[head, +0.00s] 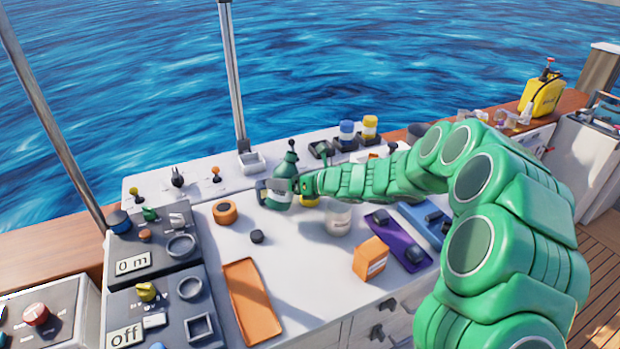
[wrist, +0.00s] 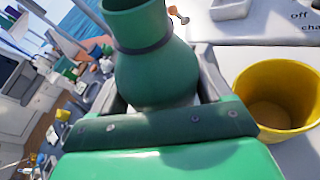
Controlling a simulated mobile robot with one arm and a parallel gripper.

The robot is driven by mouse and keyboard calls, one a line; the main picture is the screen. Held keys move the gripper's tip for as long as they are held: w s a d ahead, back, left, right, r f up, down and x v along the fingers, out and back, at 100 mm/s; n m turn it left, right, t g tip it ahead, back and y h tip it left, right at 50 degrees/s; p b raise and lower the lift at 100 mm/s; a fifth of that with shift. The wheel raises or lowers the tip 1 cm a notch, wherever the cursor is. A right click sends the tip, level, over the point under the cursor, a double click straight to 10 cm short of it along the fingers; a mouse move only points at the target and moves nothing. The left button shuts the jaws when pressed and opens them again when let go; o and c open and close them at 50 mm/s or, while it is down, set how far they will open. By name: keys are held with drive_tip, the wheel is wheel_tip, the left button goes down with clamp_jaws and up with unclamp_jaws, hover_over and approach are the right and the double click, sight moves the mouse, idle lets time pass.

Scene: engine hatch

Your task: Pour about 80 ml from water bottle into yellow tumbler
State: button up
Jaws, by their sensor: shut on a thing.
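A green bottle (head: 283,172), which I take for the water bottle, is held in my gripper (head: 272,188) over the white counter. In the head view it looks nearly upright. In the wrist view the bottle (wrist: 150,65) has a wide neck with a dark band, and my gripper's jaws (wrist: 165,92) close on both its sides. The yellow tumbler (wrist: 278,98) stands to the right of the bottle in the wrist view, apart from it, and looks open at the top. In the head view the tumbler (head: 309,201) shows only partly, behind my gripper. The water level is hidden.
A pale jar (head: 338,218) stands close on the right of my gripper. An orange ring (head: 225,211), a dark knob (head: 257,237), an orange tray (head: 251,300) and an orange box (head: 370,258) are around it. Control boxes (head: 150,240) stand left.

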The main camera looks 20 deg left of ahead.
sight(285, 163)
drive_tip(key=shift+w+d+r+m, duration=0.1)
drive_tip(key=shift+w+r+m, duration=0.1)
drive_tip(key=shift+r+m, duration=0.35)
drive_tip(key=shift+w+d+m+g+y, duration=0.15)
drive_tip(key=shift+w+m+g+y, duration=0.2)
drive_tip(key=shift+m+y, duration=0.3)
drive_tip(key=shift+s+r+m+g+y, duration=0.25)
drive_tip(key=shift+r+m+y, duration=0.1)
drive_tip(key=shift+r+m, duration=0.35)
drive_tip(key=m, duration=0.1)
drive_tip(key=r+m+y, duration=0.1)
drive_tip(key=shift+s+a+r+m, duration=0.1)
drive_tip(key=shift+s+a+m, duration=0.2)
drive_tip(key=shift+s+m, duration=0.1)
drive_tip(key=shift+s+a+r+m+y, duration=0.1)
drive_tip(key=shift+s+r+m+y, duration=0.05)
drive_tip(key=shift+r+m+y, duration=0.6)
drive_tip(key=shift+w+r+m, duration=0.2)
drive_tip(key=shift+r+m, duration=0.05)
drive_tip(key=shift+m, duration=0.3)
drive_tip(key=shift+w+d+r+m+y, duration=0.15)
drive_tip(key=shift+d+r+m+y, duration=0.1)
drive_tip(key=shift+m, duration=0.15)
drive_tip(key=shift+m+t, duration=0.3)
drive_tip(key=shift+t, duration=0.1)
drive_tip(key=shift+s, duration=0.35)
